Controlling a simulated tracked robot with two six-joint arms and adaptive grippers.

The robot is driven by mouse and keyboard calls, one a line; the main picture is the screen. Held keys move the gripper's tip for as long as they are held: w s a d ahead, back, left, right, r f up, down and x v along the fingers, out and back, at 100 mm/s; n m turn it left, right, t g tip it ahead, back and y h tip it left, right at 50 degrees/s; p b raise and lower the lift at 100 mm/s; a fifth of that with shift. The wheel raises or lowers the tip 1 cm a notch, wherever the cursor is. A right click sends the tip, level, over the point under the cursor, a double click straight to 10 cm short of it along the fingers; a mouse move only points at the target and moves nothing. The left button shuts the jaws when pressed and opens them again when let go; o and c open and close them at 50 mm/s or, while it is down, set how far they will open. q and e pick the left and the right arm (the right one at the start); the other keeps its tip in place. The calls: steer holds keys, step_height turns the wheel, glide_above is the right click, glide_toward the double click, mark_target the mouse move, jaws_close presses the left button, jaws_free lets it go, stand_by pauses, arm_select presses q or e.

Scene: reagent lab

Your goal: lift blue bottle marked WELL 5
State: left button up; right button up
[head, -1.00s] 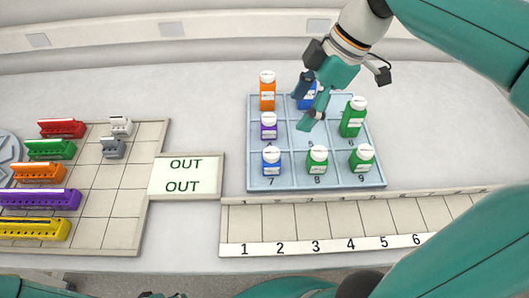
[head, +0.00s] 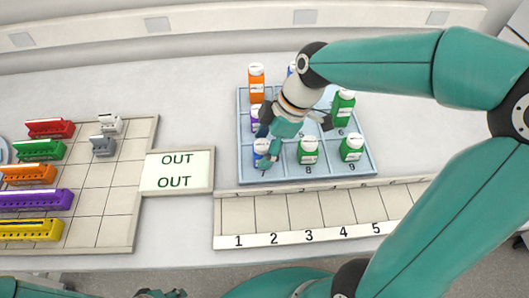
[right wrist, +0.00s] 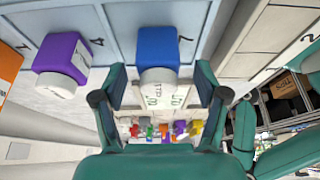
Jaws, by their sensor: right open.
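A blue bottle (head: 260,150) with a white cap stands upright in cell 7 of the blue rack (head: 357,172), at its front left. Its label is too small to read. My right gripper (head: 276,143) is open above and around the bottle, partly covering it. In the right wrist view, the blue bottle (right wrist: 158,48) stands between and just beyond the open fingers of my right gripper (right wrist: 159,92). Another blue bottle (head: 291,68) at the rack's back middle is mostly hidden by my right arm. Small dark parts at the head view's bottom edge seem to be my left gripper (head: 162,293).
A purple bottle (right wrist: 62,58) stands in cell 4 close beside the gripper. An orange bottle (head: 256,83) and green bottles (head: 308,150) share the rack. A numbered strip (head: 310,235) lies in front. The OUT mat (head: 178,172) and a board of coloured blocks are left.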

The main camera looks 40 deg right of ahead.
steer(key=shift+w+a+f, duration=0.2)
steer(key=shift+f, duration=0.4)
steer(key=c, duration=1.2)
steer(key=shift+r, duration=0.2)
